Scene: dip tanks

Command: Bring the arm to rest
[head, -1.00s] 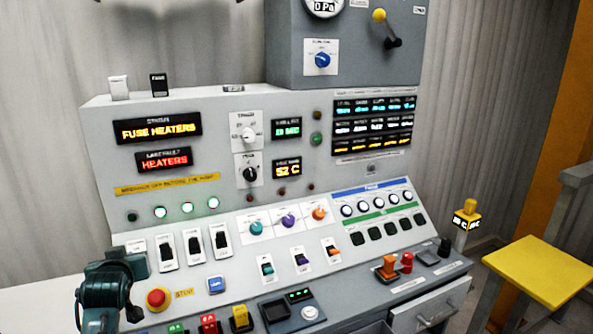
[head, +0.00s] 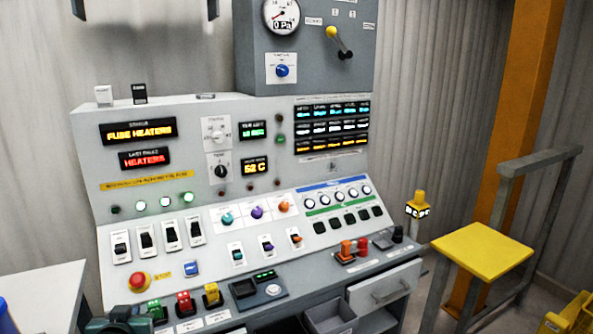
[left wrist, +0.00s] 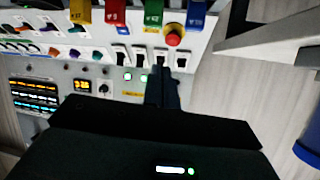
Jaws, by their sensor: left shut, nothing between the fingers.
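My left gripper (head: 125,322) shows only in part at the bottom left edge of the head view, in front of the console's lower ledge. In the left wrist view its dark fingers (left wrist: 165,88) are together with nothing between them. The control console (head: 88,150) stands ahead, with lit displays reading FUSE HEATERS, HEATERS and 52 C. The red stop button (head: 138,280) is just above and behind the gripper in the head view. It also shows in the left wrist view (left wrist: 174,36), beside the fingers. I cannot see my right gripper.
A white table (head: 40,290) stands at the left, with a blue object (head: 6,318) at the picture edge. A yellow-topped stand (head: 482,250) with a grey rail is at the right.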

